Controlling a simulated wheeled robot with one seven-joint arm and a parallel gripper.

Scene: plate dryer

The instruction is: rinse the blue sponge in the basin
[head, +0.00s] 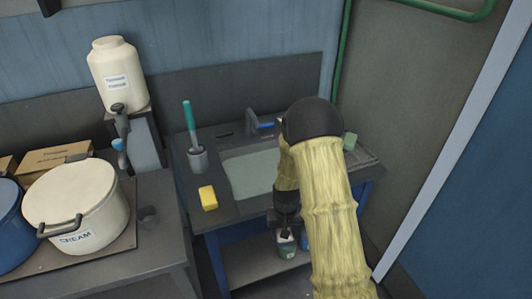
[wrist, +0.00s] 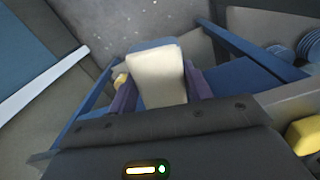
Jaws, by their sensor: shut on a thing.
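The basin (head: 250,174) is a pale grey sink set into the dark counter, partly hidden by my arm in the head view. My gripper (head: 286,234) points down at the counter's front edge, to the right of and nearer than the basin's visible part. In the wrist view my gripper (wrist: 158,82) has its purple fingers shut on a block with a cream face and a blue edge, which looks like the blue sponge (wrist: 156,75). The held sponge cannot be made out in the head view.
A yellow sponge (head: 208,198) and a grey cup (head: 197,159) with a teal-handled brush stand left of the basin. A tap (head: 255,123) is behind it. A green block (head: 349,141) lies at the right. A cream pot (head: 76,206) stands on the left counter.

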